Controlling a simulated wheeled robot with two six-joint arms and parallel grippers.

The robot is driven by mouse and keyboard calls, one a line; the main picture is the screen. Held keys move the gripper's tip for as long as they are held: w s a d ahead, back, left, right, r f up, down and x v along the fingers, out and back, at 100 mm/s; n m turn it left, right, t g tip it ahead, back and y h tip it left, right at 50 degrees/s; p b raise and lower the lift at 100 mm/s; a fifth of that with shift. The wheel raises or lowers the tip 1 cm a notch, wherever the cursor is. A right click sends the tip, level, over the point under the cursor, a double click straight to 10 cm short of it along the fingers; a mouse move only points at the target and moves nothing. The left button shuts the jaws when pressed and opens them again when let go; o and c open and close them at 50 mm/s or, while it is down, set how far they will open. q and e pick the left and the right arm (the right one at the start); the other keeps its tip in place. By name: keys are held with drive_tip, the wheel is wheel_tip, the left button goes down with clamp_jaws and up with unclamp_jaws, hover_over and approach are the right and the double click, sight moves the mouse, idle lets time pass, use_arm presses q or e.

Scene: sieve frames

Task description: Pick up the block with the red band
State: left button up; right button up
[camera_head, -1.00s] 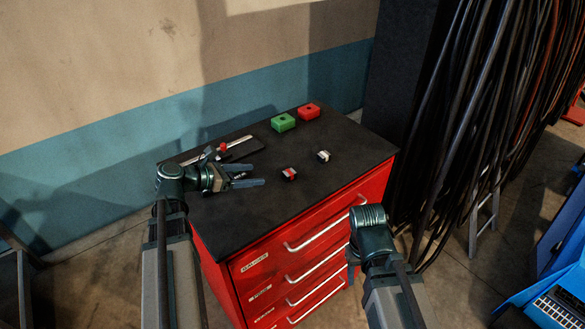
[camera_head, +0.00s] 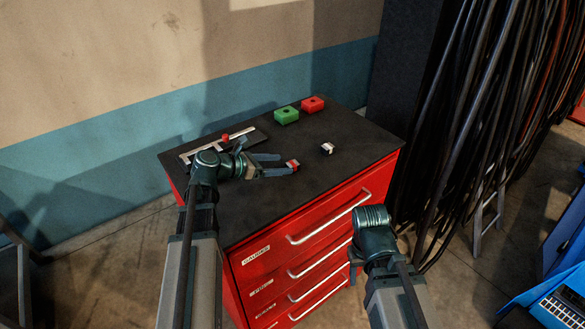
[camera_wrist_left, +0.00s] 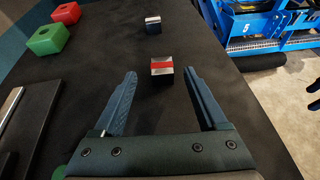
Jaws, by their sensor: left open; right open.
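The block with the red band (camera_head: 293,164) sits on the dark top of the red cabinet. In the left wrist view the block (camera_wrist_left: 162,70) is silver and dark with a red stripe, and it lies ahead of the fingers, roughly centred between their lines. My left gripper (camera_head: 279,163) is open around the near side of the block, with nothing held; its two fingers also show in the left wrist view (camera_wrist_left: 160,85). My right gripper (camera_head: 355,270) hangs in front of the drawers, mostly hidden by its own arm, away from the block.
A green block (camera_head: 286,116) and a red block (camera_head: 313,104) sit at the back. A dark board with a caliper-like tool (camera_head: 205,148) lies at the left. Dark cables (camera_head: 470,120) hang at right.

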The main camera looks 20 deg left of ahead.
sight(291, 164)
use_arm(q)
drive_tip(key=b+x, duration=0.1)
drive_tip(key=x, duration=0.4)
drive_tip(key=shift+s+d+b, duration=0.1)
drive_tip(key=shift+d+b, duration=0.05)
drive_tip(key=shift+b, duration=0.25)
clamp_jaws()
